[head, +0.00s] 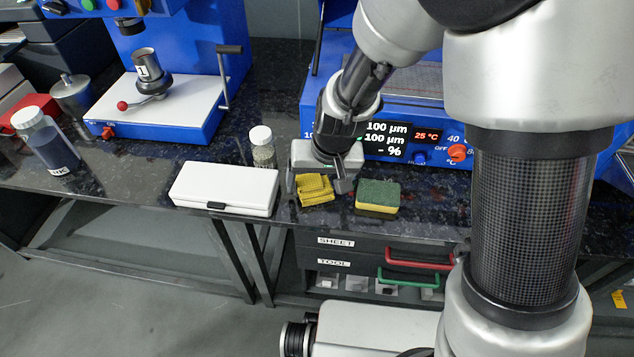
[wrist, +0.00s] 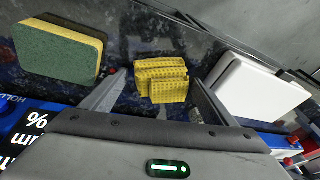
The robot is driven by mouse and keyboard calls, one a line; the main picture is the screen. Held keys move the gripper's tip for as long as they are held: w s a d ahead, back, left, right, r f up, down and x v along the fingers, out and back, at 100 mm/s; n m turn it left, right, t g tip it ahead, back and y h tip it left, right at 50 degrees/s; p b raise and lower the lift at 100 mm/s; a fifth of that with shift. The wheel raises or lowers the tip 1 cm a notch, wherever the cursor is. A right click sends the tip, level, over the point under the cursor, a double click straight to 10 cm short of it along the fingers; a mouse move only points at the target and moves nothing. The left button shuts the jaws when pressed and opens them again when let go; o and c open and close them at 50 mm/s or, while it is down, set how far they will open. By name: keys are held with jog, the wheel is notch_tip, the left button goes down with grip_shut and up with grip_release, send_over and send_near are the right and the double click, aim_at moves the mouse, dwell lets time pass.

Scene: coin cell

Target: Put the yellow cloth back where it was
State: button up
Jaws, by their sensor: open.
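The yellow cloth (head: 314,190) lies folded on the dark speckled counter, between the white box and the green sponge. My gripper (head: 318,186) is just over it, pointing down, with its fingers spread on either side. In the wrist view the yellow cloth (wrist: 161,80) sits between the two open fingertips of my gripper (wrist: 150,85). The fingers appear apart from the cloth. I cannot tell exactly how high above the counter they are.
A green-and-yellow sponge (head: 377,195) lies close on the right of the cloth. A white closed box (head: 224,188) is on the left. A small capped jar (head: 263,148) and a blue machine with a display (head: 385,140) stand behind. The counter's front edge is near.

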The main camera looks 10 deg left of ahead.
jog(key=shift+r+p, duration=0.35)
jog(key=shift+r, duration=0.3)
jog(key=p+v, duration=0.3)
jog(key=v, duration=0.8)
jog(key=s+d+r+m+t+h, duration=0.1)
jog(key=s+d+r, duration=0.5)
jog(key=d, duration=0.3)
jog(key=s+d+r+m+t+h, duration=0.1)
jog(key=s+d+r+t, duration=0.1)
jog(key=s+d+r, duration=0.4)
jog(key=d+r, duration=0.3)
jog(key=d, duration=0.1)
jog(key=shift+r, duration=0.1)
notch_tip(320, 180, up, 16)
jog(key=p, duration=1.5)
jog(key=shift+f, duration=0.25)
